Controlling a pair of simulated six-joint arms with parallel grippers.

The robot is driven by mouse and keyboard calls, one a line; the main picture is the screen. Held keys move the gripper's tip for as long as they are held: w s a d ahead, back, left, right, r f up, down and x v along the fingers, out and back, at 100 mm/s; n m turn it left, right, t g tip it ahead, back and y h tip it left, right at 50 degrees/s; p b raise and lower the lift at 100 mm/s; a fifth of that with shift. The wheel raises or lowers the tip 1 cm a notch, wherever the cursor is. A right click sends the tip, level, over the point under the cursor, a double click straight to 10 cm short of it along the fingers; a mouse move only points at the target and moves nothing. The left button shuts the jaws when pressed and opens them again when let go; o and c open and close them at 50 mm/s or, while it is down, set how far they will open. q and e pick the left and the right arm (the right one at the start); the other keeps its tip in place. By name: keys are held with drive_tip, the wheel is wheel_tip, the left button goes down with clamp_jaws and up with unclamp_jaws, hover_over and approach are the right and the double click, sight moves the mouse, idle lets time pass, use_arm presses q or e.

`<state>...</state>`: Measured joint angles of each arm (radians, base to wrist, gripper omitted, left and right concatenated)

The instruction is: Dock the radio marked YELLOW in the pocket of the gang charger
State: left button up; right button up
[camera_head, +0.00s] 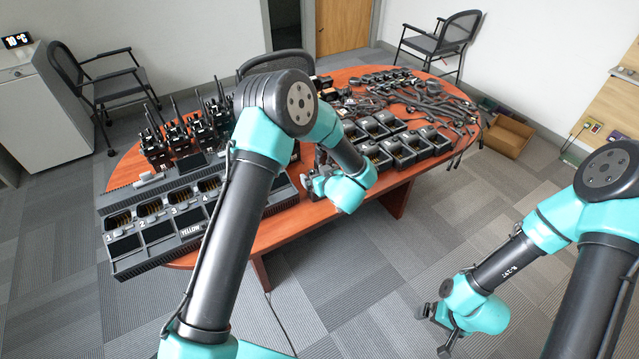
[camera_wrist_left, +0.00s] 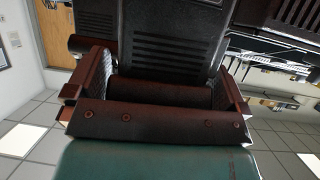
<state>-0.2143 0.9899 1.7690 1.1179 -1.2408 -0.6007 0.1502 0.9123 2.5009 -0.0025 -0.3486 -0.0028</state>
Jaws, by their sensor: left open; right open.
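The black gang charger (camera_head: 117,262) lies along the table's left front edge. It has a row of pockets, with numbers 1 to 4 readable. A YELLOW label (camera_head: 190,229) is on its front. My left arm hides part of it. Several black radios (camera_head: 153,142) with antennas stand behind it; I cannot read which is marked YELLOW. My left gripper (camera_head: 313,184) is open beside the charger's right end. In the left wrist view its jaws (camera_wrist_left: 165,88) are on either side of a black ribbed body (camera_wrist_left: 165,48), which I cannot identify. My right gripper (camera_head: 436,331) is open, over the floor.
The wooden table (camera_head: 283,236) also bears several single chargers (camera_head: 402,150) at centre right and tangled cables and small black items (camera_head: 425,95) behind. A cardboard box (camera_head: 508,137) stands on the floor at right. Chairs (camera_head: 108,88) stand around. Floor in front is clear.

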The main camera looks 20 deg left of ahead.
use_arm(q)
drive_tip(key=shift+c, duration=0.3)
drive_tip(key=c, duration=0.9)
drive_tip(key=shift+r, duration=0.15)
drive_tip(key=shift+r, duration=0.6)
wheel_tip(320, 180, up, 2)
drive_tip(key=shift+r, duration=0.2)
drive_tip(key=s+d, duration=0.1)
drive_tip(key=s, duration=0.4)
drive_tip(key=s+d, duration=0.2)
drive_tip(key=s, duration=0.3)
drive_tip(key=s+d+r, duration=0.1)
drive_tip(key=s, duration=0.4)
drive_tip(key=shift+s+d+r, duration=0.1)
drive_tip(key=shift+s+d, duration=0.1)
drive_tip(key=shift+d, duration=0.1)
drive_tip(key=m+t+h, duration=0.3)
drive_tip(key=m+h, duration=0.2)
approach(319, 166)
drive_tip(key=w+a, duration=0.1)
drive_tip(key=w+a+r, duration=0.1)
drive_tip(key=a, duration=0.1)
drive_tip(key=w+a, duration=0.1)
drive_tip(key=shift+w+a+r, duration=0.15)
drive_tip(key=shift+r, duration=0.25)
